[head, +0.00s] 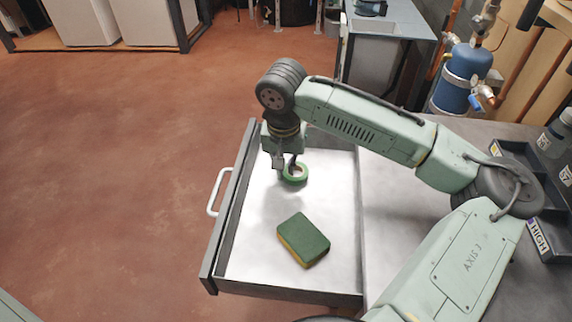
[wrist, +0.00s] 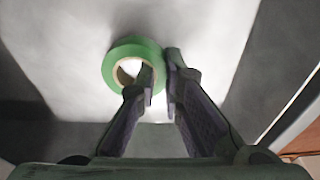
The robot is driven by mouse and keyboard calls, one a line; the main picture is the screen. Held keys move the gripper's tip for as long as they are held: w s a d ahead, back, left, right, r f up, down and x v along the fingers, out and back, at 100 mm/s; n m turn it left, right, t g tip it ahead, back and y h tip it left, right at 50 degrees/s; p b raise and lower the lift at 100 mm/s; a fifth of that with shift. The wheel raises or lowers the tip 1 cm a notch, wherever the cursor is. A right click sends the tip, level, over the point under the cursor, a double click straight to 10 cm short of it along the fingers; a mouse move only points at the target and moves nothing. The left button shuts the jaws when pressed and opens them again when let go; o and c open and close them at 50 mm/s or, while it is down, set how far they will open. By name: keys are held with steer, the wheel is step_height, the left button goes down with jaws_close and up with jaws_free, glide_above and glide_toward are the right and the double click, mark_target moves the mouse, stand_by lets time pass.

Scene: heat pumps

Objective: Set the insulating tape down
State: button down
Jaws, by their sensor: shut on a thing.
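The insulating tape is a green roll (head: 295,174) with a pale core, in the far part of the open drawer in the head view. My gripper (head: 286,165) reaches down over it, shut on the roll's ring. In the wrist view the tape (wrist: 121,58) shows with one finger inside its hole and the other outside the rim; my gripper (wrist: 160,80) pinches the ring's wall between them. The roll lies about flat, close to the drawer floor (head: 255,240). I cannot tell whether it touches the floor.
A green and yellow sponge (head: 304,240) lies in the near part of the drawer. The drawer has dark walls and a white handle (head: 217,192) on its left side. Drawer floor left of the sponge is bare. A dark tray with bottles (head: 540,200) stands on the counter at right.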

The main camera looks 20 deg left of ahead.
steer(key=shift+f, duration=0.2)
steer(key=c, duration=1.7)
jaws_free()
steer(key=shift+r, duration=0.1)
step_height(320, 180, up, 12)
steer(key=s, duration=0.1)
steer(key=shift+s+d+b, duration=0.25)
steer(key=shift+s+b, duration=0.1)
steer(key=shift+b, duration=0.05)
